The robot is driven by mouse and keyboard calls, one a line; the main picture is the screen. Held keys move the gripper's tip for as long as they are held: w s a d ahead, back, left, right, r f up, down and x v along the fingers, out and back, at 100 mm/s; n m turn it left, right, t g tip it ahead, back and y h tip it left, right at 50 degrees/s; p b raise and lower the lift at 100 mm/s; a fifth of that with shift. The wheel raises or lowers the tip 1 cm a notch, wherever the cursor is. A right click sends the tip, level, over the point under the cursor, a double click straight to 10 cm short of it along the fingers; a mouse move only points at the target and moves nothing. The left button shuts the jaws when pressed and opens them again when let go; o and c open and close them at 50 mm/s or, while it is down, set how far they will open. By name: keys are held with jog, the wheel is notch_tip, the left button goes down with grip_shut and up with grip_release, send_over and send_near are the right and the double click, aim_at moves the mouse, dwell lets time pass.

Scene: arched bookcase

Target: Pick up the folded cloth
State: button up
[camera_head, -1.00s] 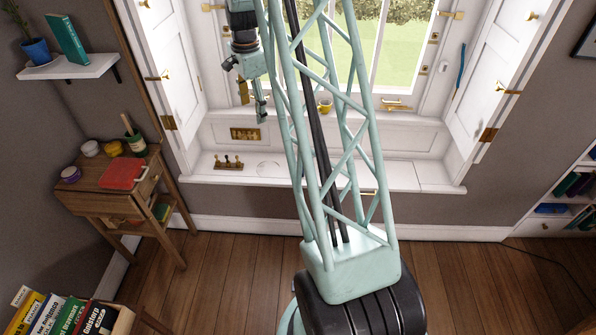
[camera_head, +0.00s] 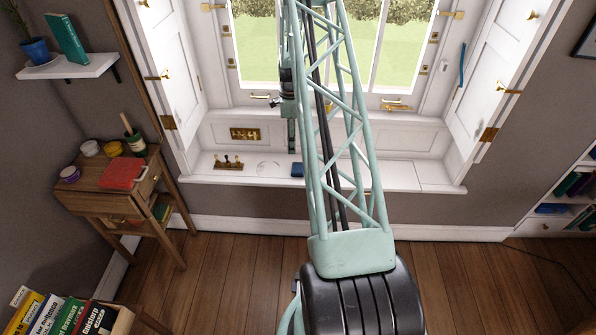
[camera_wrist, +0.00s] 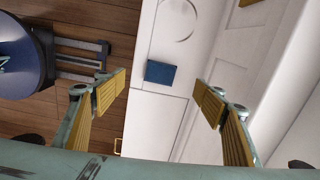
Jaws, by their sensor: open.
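A small blue folded cloth (camera_head: 297,170) lies flat on the white window seat, partly hidden by my arm's lattice. In the wrist view the blue cloth (camera_wrist: 174,74) shows as a dark blue square, just beyond the gap between my fingertips and near its middle. My gripper (camera_wrist: 163,93) is open and empty, with its yellow-padded fingers spread wide on either side. In the head view my gripper (camera_head: 291,143) hangs over the window seat above the cloth, apart from it.
A brass hook piece (camera_head: 229,162) stands on the seat to the left. A wooden desk (camera_head: 92,200) at the left carries a red flat item (camera_head: 122,173), jars and a brush pot. White shutters (camera_head: 175,75) flank the window. The seat beside the cloth is mostly clear.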

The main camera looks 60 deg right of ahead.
jog(key=shift+m, duration=0.5)
jog(key=f, duration=0.1)
jog(key=s+d+f, duration=0.1)
jog(key=d+f, duration=0.1)
jog(key=f, duration=0.1)
jog(key=shift+s, duration=0.4)
jog(key=shift+f, duration=0.2)
jog(key=shift+f+b, duration=0.65)
jog(key=shift+f, duration=3.5)
jog(key=shift+f+b, duration=0.6)
jog(key=shift+f, duration=2)
jog(key=shift+c, duration=0.2)
jog(key=c, duration=0.8)
